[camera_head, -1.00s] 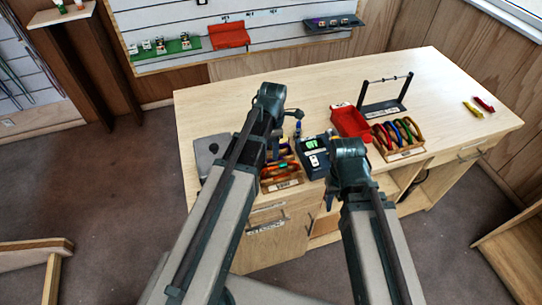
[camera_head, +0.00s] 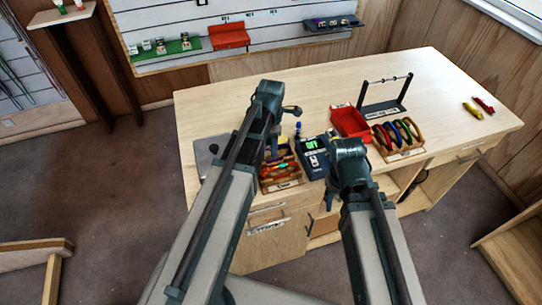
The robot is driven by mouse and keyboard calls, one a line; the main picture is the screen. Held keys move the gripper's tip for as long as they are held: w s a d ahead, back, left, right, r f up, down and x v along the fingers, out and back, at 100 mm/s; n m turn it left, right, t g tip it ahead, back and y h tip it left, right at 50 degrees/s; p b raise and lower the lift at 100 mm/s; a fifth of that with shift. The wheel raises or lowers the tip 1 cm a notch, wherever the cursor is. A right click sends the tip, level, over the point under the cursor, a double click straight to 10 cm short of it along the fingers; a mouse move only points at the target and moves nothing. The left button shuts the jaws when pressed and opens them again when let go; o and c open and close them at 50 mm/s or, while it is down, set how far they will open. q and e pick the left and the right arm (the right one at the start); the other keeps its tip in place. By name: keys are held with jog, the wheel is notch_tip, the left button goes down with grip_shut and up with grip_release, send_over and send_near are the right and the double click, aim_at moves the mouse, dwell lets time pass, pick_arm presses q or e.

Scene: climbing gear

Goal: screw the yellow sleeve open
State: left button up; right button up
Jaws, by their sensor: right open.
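The yellow sleeve is too small to make out for certain. A yellow piece (camera_head: 473,110) lies at the right end of the workbench (camera_head: 300,97), next to a red one (camera_head: 484,104). My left gripper (camera_head: 292,111) is over the left part of the bench, mostly behind its own arm, and its fingers cannot be read. My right gripper (camera_head: 367,138) is open over the front of the bench, largely hidden by its wrist. It is well to the left of the yellow piece.
A device with a green display (camera_head: 312,146) and a second wooden box (camera_head: 283,186) stand between my arms. The bench's right end is mostly clear.

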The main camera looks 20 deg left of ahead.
pick_arm(q)
jog(key=shift+r+p, duration=1.2)
jog(key=shift+r, duration=0.15)
jog(key=shift+s+d, duration=0.4)
jog(key=shift+s, duration=0.25)
jog(key=shift+f, duration=0.2)
notch_tip(320, 180, down, 3)
jog(key=b, duration=0.3)
jog(key=shift+a+r, duration=0.1)
jog(key=shift+r, duration=0.1)
jog(key=shift+r, duration=0.1)
jog(key=shift+w+a, duration=0.4)
jog(key=shift+w, duration=0.2)
